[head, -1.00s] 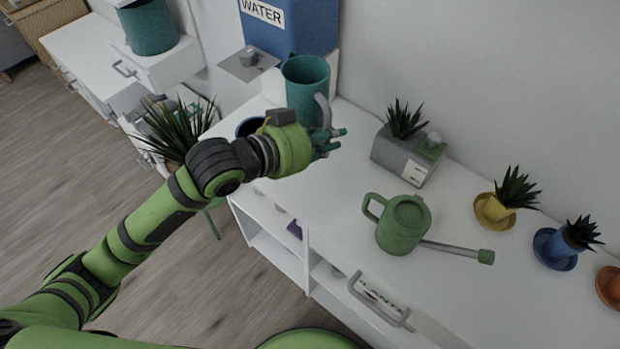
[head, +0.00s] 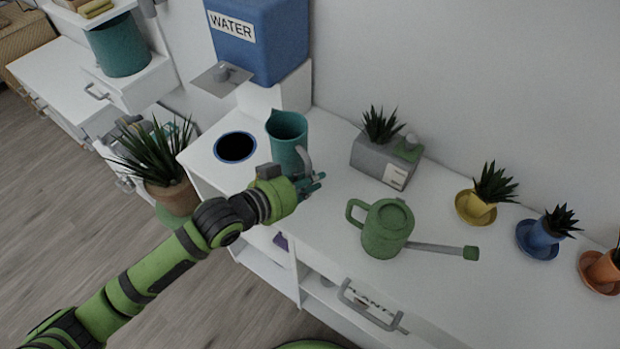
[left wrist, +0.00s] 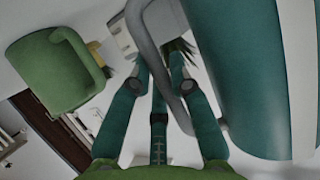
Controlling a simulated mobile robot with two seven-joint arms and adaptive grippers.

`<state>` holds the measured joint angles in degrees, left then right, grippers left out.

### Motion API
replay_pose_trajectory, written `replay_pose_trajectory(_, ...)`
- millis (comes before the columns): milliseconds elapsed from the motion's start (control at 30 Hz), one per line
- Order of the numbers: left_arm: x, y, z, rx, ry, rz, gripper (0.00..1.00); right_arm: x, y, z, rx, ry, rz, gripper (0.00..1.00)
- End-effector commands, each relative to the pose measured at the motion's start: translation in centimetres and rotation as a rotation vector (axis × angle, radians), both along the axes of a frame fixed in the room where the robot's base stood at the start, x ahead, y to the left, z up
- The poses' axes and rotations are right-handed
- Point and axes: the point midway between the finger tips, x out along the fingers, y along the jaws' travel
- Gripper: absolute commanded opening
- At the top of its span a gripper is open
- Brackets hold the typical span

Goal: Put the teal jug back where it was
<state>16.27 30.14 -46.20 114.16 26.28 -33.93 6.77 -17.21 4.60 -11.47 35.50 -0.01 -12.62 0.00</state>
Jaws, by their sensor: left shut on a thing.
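The teal jug (head: 287,135) is upright over the white desk, just right of the dark round opening in the desktop. Its grey handle (head: 304,160) faces my left gripper (head: 308,184). My left gripper is shut on the handle; the fingers sit around it in the left wrist view (left wrist: 158,85). The jug's teal body (left wrist: 240,70) fills the right of that view. I cannot tell if the jug's base touches the desk, as my gripper hides part of it. My right gripper is not in view.
A blue water tank (head: 262,38) stands at the back left, with the round opening (head: 235,147) below its tap. A green watering can (head: 387,228), a grey planter (head: 385,158) and small potted plants (head: 482,195) stand to the right. A spiky plant (head: 165,165) is left of the desk.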

Motion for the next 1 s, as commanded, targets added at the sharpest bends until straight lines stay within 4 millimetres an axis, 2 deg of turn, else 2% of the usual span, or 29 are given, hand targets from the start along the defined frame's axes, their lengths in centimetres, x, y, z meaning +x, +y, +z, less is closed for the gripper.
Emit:
replay_pose_trajectory(167,0.1,0.0,-0.2,-0.002,-0.004,0.001,0.0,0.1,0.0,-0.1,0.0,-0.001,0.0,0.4)
replay_pose_trajectory(200,0.0,0.0,-0.3,-0.001,0.0,0.0,0.32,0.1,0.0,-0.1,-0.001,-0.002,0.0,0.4)
replay_pose_trajectory(233,0.0,0.0,-0.2,-0.001,0.001,0.0,0.44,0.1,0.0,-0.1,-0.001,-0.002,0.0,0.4)
replay_pose_trajectory(633,0.0,0.0,0.2,-0.001,-0.001,0.0,0.44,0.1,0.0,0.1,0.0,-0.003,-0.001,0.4)
replay_pose_trajectory(767,-1.0,1.3,0.6,0.001,0.0,0.002,0.44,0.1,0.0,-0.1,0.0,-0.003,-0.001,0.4)
replay_pose_trajectory(1000,-4.3,4.9,2.5,0.004,0.0,0.0,0.44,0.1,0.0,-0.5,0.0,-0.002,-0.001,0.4)
